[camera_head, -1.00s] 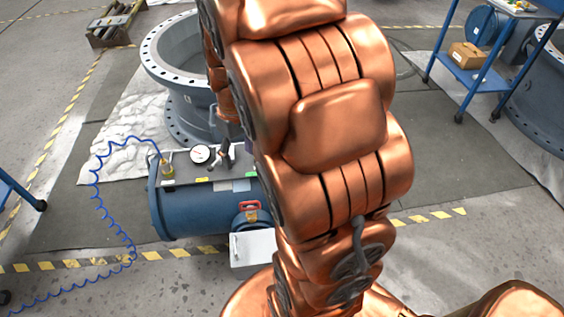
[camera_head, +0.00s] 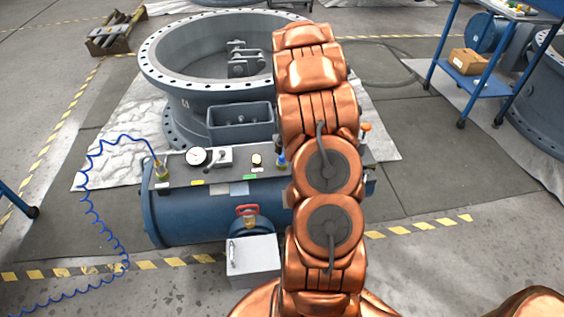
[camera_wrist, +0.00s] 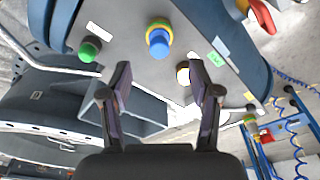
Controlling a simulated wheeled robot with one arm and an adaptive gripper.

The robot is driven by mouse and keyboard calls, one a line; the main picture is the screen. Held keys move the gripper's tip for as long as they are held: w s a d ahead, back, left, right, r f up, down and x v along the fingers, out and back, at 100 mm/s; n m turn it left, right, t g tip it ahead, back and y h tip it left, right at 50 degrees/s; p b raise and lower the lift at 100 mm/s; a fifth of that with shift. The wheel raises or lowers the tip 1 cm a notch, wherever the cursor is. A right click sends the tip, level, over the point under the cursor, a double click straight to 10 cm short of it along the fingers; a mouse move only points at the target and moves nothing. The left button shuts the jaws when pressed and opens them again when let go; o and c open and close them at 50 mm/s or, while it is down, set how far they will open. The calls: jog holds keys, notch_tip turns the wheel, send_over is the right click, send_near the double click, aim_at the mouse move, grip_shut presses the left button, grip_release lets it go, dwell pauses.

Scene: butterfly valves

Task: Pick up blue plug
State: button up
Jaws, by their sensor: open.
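The blue plug (camera_wrist: 158,42) stands in a yellow-ringed fitting on the grey top plate of the blue tank, at the upper middle of the wrist view. In the head view the blue plug (camera_head: 281,160) shows just left of my arm, partly hidden. My gripper (camera_wrist: 160,80) is open and empty in the wrist view. Its two fingers are spread on either side of the line to the plug, and the plug appears beyond the fingertips, apart from them. In the head view my arm hides the gripper.
A green knob (camera_wrist: 89,50) is left of the plug. A large grey valve body (camera_head: 180,95) stands behind. A blue cart (camera_head: 478,82) is at the right.

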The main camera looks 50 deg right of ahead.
aim_at(282, 156)
jog(key=shift+w+f+p, duration=0.2)
jog(key=shift+w+f, duration=0.05)
jog(key=shift+f, duration=1)
jog(key=shift+w+f+p, duration=0.25)
jog(key=shift+f, duration=1.05)
jog(key=shift+w+f+p, duration=0.2)
jog(key=shift+w+f, duration=0.05)
jog(key=shift+f, duration=1)
jog(key=c, duration=0.9)
jog(key=shift+r, duration=0.1)
